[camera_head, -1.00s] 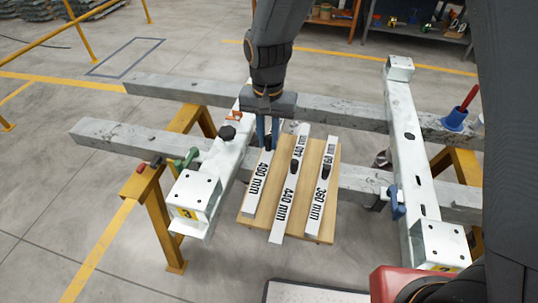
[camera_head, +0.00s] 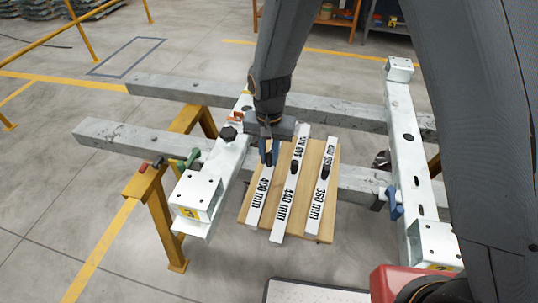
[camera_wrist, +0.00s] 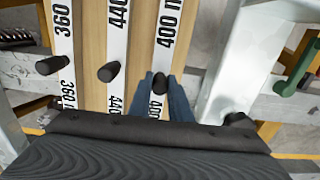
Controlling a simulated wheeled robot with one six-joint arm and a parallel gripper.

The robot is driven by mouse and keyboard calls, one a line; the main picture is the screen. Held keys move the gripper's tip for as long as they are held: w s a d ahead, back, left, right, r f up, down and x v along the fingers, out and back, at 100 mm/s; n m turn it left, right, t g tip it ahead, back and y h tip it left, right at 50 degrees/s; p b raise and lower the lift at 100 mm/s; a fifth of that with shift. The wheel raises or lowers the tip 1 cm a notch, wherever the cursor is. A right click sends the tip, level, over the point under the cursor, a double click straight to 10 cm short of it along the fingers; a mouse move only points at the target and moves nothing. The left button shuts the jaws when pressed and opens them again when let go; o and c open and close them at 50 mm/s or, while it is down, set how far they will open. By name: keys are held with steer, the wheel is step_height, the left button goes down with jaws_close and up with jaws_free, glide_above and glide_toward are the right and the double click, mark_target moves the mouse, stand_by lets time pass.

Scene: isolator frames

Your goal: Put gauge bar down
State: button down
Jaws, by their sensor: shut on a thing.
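The 400 mm gauge bar (camera_head: 257,208) is a white flat bar with black lettering and a dark knob. It is at the left side of the wooden board (camera_head: 328,222), lying on it or just above it; I cannot tell which. My gripper (camera_head: 269,156) is shut on the bar's knob from above. In the wrist view, the blue fingers (camera_wrist: 160,92) are on both sides of the knob on the 400 mm bar (camera_wrist: 173,20). The 440 mm bar (camera_head: 283,218) and the 360 mm bar (camera_head: 318,210) lie beside it on the board.
White frame rails stand left (camera_head: 222,160) and right (camera_head: 411,170) of the board, with the left one close to my gripper. Grey beams (camera_head: 115,135) cross behind on yellow trestles (camera_head: 160,215). A green handle (camera_head: 188,158) and blue clamp (camera_head: 395,204) project near the rails.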

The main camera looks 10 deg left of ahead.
steer(key=c, duration=1.6)
jaws_free()
steer(key=shift+c, duration=0.2)
step_height(320, 180, up, 12)
steer(key=b, duration=0.2)
steer(key=s+d, duration=0.4)
steer(key=d, duration=1)
steer(key=s+d+n, duration=0.1)
steer(key=s+d, duration=0.4)
steer(key=d, duration=0.9)
steer(key=shift+s+d+t, duration=0.15)
steer(key=shift+t, duration=0.25)
steer(key=shift+r, duration=0.1)
